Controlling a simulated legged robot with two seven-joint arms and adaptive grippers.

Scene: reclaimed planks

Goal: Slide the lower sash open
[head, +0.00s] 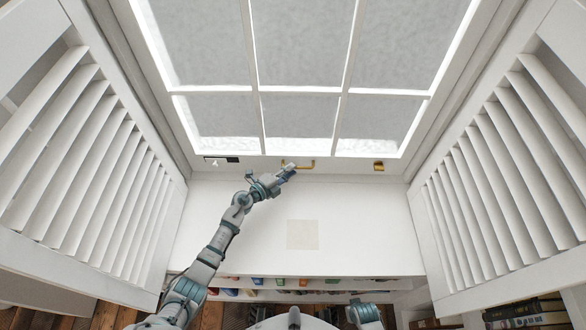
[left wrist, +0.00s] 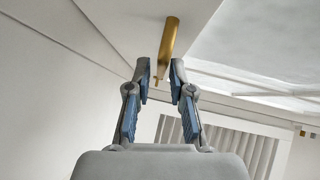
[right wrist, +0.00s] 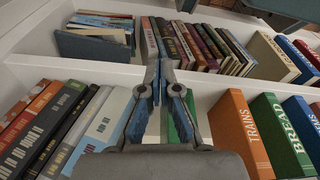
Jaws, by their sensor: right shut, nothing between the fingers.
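The window (head: 300,92) has a white frame with the lower sash rail along its bottom. A brass pull handle (head: 306,164) sits on that rail near the middle. My left gripper (head: 291,169) is at the left part of this handle. In the left wrist view the brass handle (left wrist: 170,40) reaches down to between the fingertips of my left gripper (left wrist: 160,70), which are apart with gaps at its sides; contact cannot be told. My right gripper (right wrist: 166,72) is shut and empty, in front of bookshelves.
Louvred shutters stand at the left (head: 85,140) and right (head: 500,170). The white sill (head: 360,215) is clear except for a pale square (head: 302,234). A brass fitting (head: 378,166) and a dark fitting (head: 232,159) are on the rail. Books (right wrist: 240,130) fill shelves below.

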